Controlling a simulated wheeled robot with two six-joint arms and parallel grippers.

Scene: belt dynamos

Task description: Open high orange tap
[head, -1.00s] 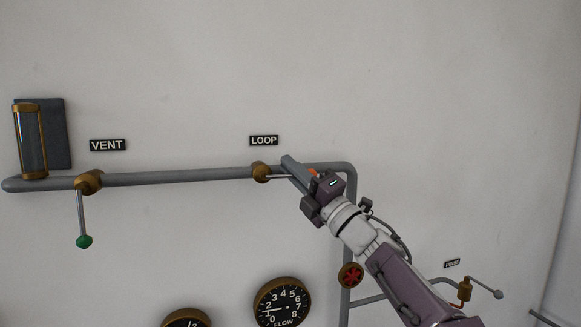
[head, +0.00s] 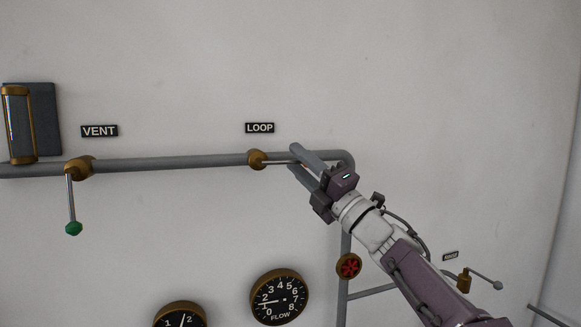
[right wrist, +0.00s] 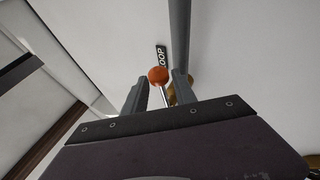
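The high orange tap is the LOOP valve, with a brass body (head: 257,159) on the upper grey pipe. Its thin lever (head: 279,163) points right, about level along the pipe. The orange knob (right wrist: 158,75) shows in the right wrist view between the fingertips; in the head view it is hidden by the gripper. My right gripper (head: 298,163) is at the lever's free end, its two fingers apart on either side. In the right wrist view the gripper (right wrist: 158,88) shows gaps beside the knob. My left gripper is out of view.
The VENT tap (head: 79,168) with a hanging green-knobbed lever is on the same pipe at left. Below are a FLOW gauge (head: 279,297), another dial (head: 180,315), a red handwheel (head: 349,266) and a lower right valve (head: 464,281).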

